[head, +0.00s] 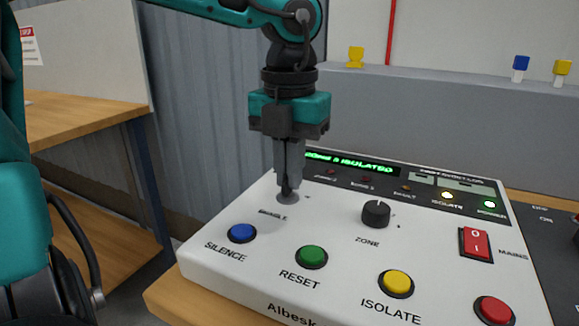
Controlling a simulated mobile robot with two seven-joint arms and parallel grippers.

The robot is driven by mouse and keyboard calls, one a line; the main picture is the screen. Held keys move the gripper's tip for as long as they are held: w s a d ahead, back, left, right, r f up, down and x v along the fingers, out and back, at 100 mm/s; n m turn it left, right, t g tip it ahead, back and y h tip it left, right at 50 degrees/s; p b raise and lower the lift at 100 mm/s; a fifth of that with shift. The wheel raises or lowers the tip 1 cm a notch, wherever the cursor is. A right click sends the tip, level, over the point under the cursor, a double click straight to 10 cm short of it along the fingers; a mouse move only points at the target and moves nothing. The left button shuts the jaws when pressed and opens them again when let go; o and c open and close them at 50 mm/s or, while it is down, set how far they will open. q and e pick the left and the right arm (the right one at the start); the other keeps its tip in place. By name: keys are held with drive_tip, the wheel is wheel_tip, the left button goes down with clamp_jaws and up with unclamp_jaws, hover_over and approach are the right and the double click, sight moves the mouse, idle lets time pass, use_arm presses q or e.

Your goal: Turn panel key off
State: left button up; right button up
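The white alarm panel (330,232) lies tilted on a wooden table and fills the lower right. Its round key switch (289,199) is at the panel's left, above the SILENCE button. My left gripper (287,188) points straight down over this switch, its fingers close together and their tips at the key. The fingers hide most of the key, so I cannot read which way it is turned. The green display (350,163) reads "ISOLATED" at its end; its start is partly covered by the gripper. My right gripper is out of view.
A black ZONE knob (376,213) stands right of the gripper. Blue (242,233), green (311,257), yellow (396,283) and red (495,310) buttons line the front. A red MAINS rocker (475,243) is at right. The yellow ISOLATE and green POWER lamps are lit.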

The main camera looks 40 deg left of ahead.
use_arm(q)
drive_tip(key=o, duration=0.4)
drive_tip(key=shift+o, duration=0.2)
drive_tip(key=shift+r, duration=0.1)
drive_tip(key=shift+r, duration=0.3)
wheel_tip(320, 180, up, 12)
drive_tip(key=p, duration=0.4)
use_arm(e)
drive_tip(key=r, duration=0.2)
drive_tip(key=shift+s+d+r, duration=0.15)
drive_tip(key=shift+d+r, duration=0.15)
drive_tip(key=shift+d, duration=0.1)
